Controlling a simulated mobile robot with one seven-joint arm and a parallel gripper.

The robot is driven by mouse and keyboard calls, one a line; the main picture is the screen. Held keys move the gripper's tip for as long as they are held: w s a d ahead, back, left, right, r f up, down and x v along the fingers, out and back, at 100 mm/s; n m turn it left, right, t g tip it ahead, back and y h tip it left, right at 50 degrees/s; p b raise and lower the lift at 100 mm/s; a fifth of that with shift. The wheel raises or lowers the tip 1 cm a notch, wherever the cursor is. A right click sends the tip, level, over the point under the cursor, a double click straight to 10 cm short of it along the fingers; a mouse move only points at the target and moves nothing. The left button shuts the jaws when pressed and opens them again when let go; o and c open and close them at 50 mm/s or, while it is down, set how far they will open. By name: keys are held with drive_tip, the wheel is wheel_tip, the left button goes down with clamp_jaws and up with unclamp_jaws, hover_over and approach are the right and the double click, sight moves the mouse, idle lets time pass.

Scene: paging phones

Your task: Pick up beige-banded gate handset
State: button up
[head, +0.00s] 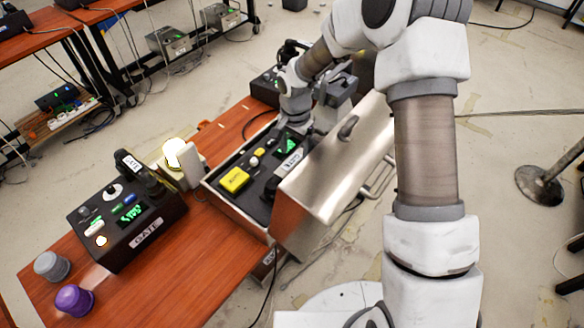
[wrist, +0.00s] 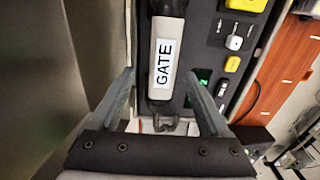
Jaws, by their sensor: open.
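The beige-banded gate handset (wrist: 166,30) lies in a dark console in the wrist view, with a white GATE label on its pale beige band and a coiled cord at its near end. My gripper (wrist: 159,75) is open, one finger on each side of the handset's near end, holding nothing. Whether the fingers touch it is not clear. In the head view the handset (head: 289,164) shows only partly beside a green display. The raised metal lid (head: 335,150) and my arm hide the rest.
The metal lid stands close along the handset's right side in the head view. A yellow block (head: 234,179) is on the same console. Another GATE console (head: 128,218) with a dark handset stands left, near grey (head: 52,265) and purple (head: 74,300) knobs.

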sight(292, 162)
drive_tip(key=shift+s+a+f, duration=0.1)
drive_tip(key=shift+a+f, duration=0.1)
drive_tip(key=shift+f, duration=1.25)
drive_tip(key=shift+s+a+f, duration=0.1)
drive_tip(key=shift+a+f, duration=0.05)
drive_tip(key=shift+f, duration=1.3)
drive_tip(key=shift+c, duration=0.2)
clamp_jaws()
